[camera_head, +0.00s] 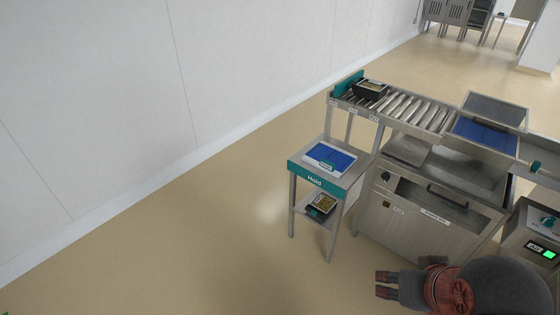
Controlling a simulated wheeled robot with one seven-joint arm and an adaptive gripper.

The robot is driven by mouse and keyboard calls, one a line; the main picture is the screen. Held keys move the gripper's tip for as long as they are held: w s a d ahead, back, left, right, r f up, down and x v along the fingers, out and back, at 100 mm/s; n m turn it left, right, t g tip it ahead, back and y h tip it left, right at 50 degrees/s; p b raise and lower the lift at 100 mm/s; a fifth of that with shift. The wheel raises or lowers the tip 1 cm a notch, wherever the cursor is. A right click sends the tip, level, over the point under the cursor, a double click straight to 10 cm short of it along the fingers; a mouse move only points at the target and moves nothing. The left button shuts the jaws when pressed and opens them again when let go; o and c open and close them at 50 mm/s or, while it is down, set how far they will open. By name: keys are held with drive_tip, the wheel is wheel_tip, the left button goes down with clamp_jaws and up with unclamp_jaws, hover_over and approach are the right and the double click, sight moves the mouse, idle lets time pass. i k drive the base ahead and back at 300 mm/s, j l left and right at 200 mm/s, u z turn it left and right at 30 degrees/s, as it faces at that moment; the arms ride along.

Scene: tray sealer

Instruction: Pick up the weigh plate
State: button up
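I cannot tell for sure which thing is the weigh plate. A flat white and blue piece (343,155) with a small teal label, too small to read, lies on top of the small steel stand marked "Hold" (296,164). My gripper (384,284) is at the bottom of the view, in front of the machine and low to the right of the stand. Its two dark, red-tipped fingers point left and are apart, with nothing between them. It is well away from the flat piece and touches nothing that I can see.
A black tray (321,205) sits on the stand's lower shelf. Another black tray (370,88) rests on the roller conveyor (418,110). The steel sealer (415,215) stands right of the stand. A unit with a green display (547,254) is at right. The floor at left is clear.

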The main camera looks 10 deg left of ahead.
sight(334, 160)
drive_tip(key=u, duration=0.1)
drive_tip(key=i+j+z, duration=0.15)
drive_tip(key=i, duration=0.4)
drive_tip(key=i+j+z, duration=0.15)
drive_tip(key=i, duration=0.35)
drive_tip(key=i+j+z, duration=0.1)
drive_tip(key=i+j, duration=0.15)
drive_tip(key=i, duration=0.3)
drive_tip(key=i+j+z, duration=0.15)
drive_tip(key=i, duration=0.35)
drive_tip(key=j, duration=0.1)
